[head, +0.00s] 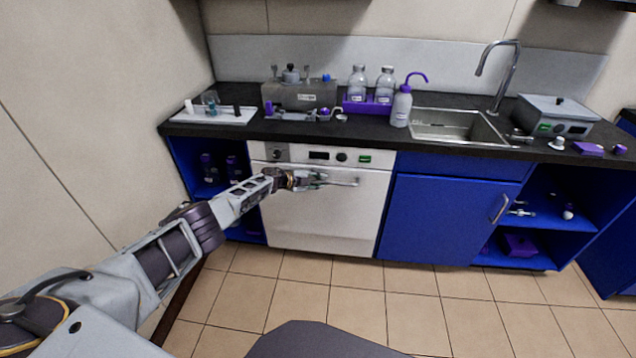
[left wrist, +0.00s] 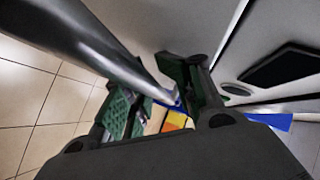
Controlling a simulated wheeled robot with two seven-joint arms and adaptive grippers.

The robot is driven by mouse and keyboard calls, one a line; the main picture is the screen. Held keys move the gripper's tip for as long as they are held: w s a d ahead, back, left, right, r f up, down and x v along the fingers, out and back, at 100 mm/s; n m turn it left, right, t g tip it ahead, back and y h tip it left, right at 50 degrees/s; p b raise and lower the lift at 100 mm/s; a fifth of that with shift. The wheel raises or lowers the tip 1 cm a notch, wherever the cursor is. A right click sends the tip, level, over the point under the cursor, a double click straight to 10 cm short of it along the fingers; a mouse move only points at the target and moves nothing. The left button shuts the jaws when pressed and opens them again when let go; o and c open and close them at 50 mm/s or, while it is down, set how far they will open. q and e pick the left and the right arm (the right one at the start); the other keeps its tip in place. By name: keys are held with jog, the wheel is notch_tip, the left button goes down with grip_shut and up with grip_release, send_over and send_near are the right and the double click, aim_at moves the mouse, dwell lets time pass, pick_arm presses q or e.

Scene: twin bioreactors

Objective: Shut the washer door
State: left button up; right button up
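The white washer (head: 325,215) stands under the counter at the left, its door upright and looking flush or nearly so. I cannot tell whether a small gap remains. The bar handle (head: 343,183) runs across the door's upper part. My left gripper (head: 318,179) is in front of the door at the handle. In the left wrist view the grey handle bar (left wrist: 85,45) slants in from the upper left towards the space between the fingers (left wrist: 150,98). The green-padded fingers are apart; firm contact with the bar is not clear. My right gripper is out of view.
The control panel (head: 320,156) is above the door. A blue cabinet (head: 435,220) adjoins it on the right, and open blue shelves with bottles (head: 208,167) are on the left. The dark counter (head: 370,137) overhangs. The tiled floor (head: 340,310) in front is clear.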

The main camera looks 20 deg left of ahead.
pick_arm(q)
jog(key=shift+w+a+r, duration=0.1)
jog(key=shift+w+a, duration=0.05)
jog(key=shift+a, duration=0.15)
jog(key=shift+s+a, duration=0.25)
jog(key=shift+s, duration=0.2)
jog(key=v, duration=1)
jog(key=shift+s+r, duration=0.3)
jog(key=shift+s, duration=0.05)
dwell(0.7)
dwell(0.5)
